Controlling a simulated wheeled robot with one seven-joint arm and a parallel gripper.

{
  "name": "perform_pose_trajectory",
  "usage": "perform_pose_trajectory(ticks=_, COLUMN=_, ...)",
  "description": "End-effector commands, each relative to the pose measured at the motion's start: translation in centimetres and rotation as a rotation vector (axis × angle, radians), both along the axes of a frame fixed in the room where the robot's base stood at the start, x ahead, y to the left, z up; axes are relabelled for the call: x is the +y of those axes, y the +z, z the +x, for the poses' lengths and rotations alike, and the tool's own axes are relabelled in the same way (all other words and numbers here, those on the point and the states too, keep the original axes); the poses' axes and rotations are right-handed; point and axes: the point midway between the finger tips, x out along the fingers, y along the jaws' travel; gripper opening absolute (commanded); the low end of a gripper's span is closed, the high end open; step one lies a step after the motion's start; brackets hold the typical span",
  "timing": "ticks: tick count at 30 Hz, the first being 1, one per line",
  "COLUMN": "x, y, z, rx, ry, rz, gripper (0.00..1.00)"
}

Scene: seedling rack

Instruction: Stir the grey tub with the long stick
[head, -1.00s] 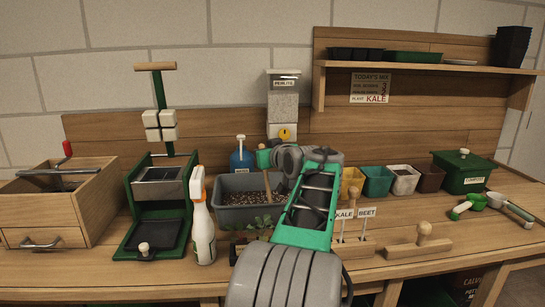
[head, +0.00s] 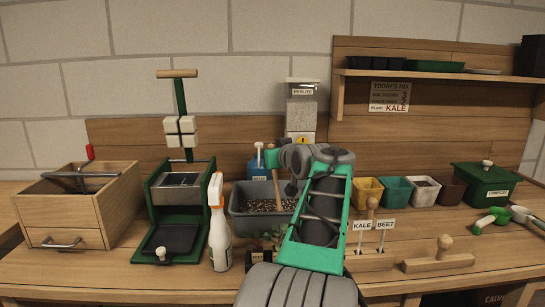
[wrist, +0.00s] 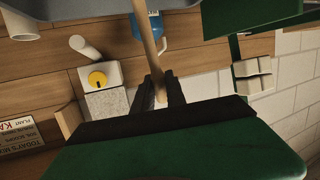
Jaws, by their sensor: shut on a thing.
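The grey tub (head: 247,226) stands on the bench left of my arm in the head view, with dark speckled mix inside; my arm covers its right side. The long stick (head: 276,190) is pale wood and slants slightly, its lower end in the mix. My gripper (head: 272,158) is above the tub at the stick's upper part. In the wrist view, the dark fingers of my gripper (wrist: 160,90) are shut on the stick (wrist: 148,35), which runs up to the grey tub's edge (wrist: 75,8).
A white spray bottle (head: 219,240) stands in front of the tub's left end, with a green press (head: 164,222) further left. A blue container (head: 255,165) and perlite dispenser (head: 301,110) are behind. Small coloured pots (head: 397,190) and label stakes (head: 362,226) stand right.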

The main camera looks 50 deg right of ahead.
Motion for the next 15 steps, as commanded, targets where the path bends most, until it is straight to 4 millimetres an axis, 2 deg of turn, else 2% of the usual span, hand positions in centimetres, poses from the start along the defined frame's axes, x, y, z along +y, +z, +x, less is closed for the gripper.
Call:
perform_pose_trajectory(ticks=1, x=0.0, y=1.1, z=0.0, rx=-0.001, ry=0.0, rz=-0.001, gripper=0.0)
perform_pose_trajectory(ticks=15, x=0.0, y=6.5, z=0.0, rx=0.0, ry=0.0, rz=0.0, gripper=0.0)
